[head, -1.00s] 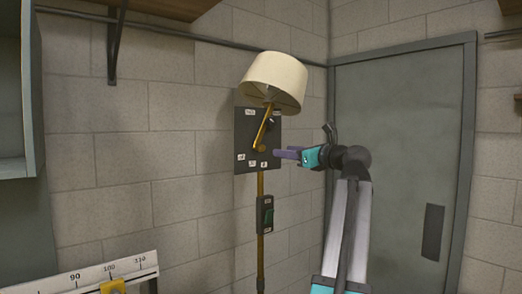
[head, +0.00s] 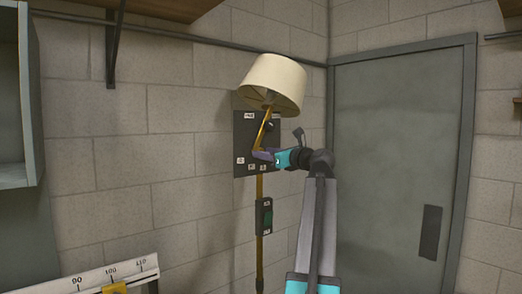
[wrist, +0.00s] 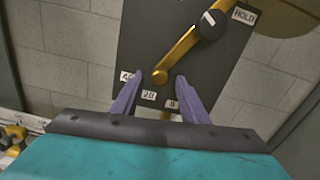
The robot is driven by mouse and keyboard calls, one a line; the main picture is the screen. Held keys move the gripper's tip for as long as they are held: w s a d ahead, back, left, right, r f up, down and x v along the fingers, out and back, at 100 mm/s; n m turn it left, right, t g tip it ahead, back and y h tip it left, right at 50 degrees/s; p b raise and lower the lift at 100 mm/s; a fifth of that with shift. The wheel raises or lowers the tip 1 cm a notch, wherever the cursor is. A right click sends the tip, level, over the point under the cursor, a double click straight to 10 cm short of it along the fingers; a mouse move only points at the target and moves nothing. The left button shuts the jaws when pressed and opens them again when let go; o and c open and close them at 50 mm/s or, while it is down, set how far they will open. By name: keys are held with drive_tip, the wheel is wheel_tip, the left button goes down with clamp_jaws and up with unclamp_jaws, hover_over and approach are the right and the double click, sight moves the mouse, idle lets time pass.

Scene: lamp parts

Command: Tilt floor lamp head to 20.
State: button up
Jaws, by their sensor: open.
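The floor lamp has a cream shade (head: 273,82) at the top of a tilted brass arm (head: 263,130), which leans up and right in the head view. Behind the arm is a dark plate (head: 243,128) with small white labels. Contact cannot be told.
A brass pole (head: 260,245) with a dark switch box (head: 264,215) runs down below the plate. A block wall is close behind. A grey door (head: 400,150) is at right, a cabinet (head: 15,120) at left, and a numbered scale (head: 90,280) at lower left.

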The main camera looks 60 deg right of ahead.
drive_tip(key=shift+p+x, duration=0.35)
drive_tip(key=shift+x, duration=1.25)
clamp_jaws()
